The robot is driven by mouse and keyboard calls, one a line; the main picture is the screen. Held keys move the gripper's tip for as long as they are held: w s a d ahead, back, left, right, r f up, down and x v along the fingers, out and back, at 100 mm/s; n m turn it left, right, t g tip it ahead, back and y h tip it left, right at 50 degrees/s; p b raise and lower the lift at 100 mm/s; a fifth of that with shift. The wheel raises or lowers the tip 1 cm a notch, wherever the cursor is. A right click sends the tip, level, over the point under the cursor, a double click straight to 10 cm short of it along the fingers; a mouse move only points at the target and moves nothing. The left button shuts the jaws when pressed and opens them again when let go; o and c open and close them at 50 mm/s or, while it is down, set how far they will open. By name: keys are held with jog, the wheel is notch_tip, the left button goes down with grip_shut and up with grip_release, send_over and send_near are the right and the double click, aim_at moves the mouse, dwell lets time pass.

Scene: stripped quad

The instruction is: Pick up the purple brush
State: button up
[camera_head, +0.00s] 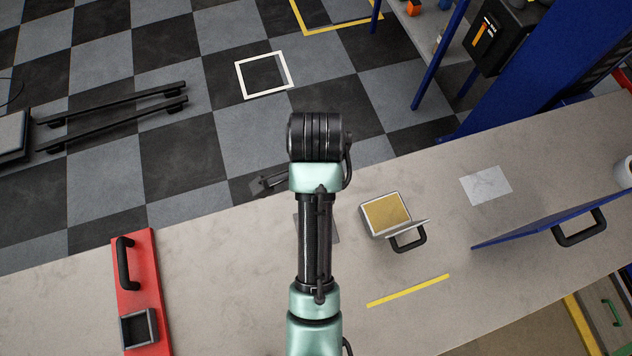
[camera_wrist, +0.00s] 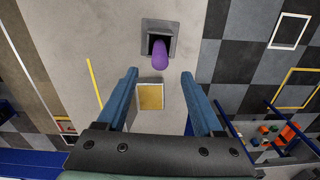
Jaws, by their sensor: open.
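The purple brush (camera_wrist: 160,55) shows in the wrist view as a rounded purple shape. Its far end meets the dark opening of a square grey holder (camera_wrist: 172,28) on the bench. My gripper (camera_wrist: 159,74) is open, with one blue finger to each side of the brush's line and nothing between them. The brush appears just beyond the fingertips, apart from them.
A small open box with a yellow inside (camera_head: 385,213) and a black handle stands on the bench (camera_head: 225,270); it also shows in the wrist view (camera_wrist: 150,96). A red panel (camera_head: 147,270) lies left. A blue panel (camera_head: 550,222) with a handle stands right.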

notch_tip(320, 180, down, 5)
jog(key=b, duration=0.3)
jog(key=shift+s+f, duration=0.1)
jog(key=shift+f, duration=0.05)
notch_tip(320, 180, down, 8)
jog(key=p, duration=0.2)
jog(key=shift+r, duration=0.2)
grip_shut()
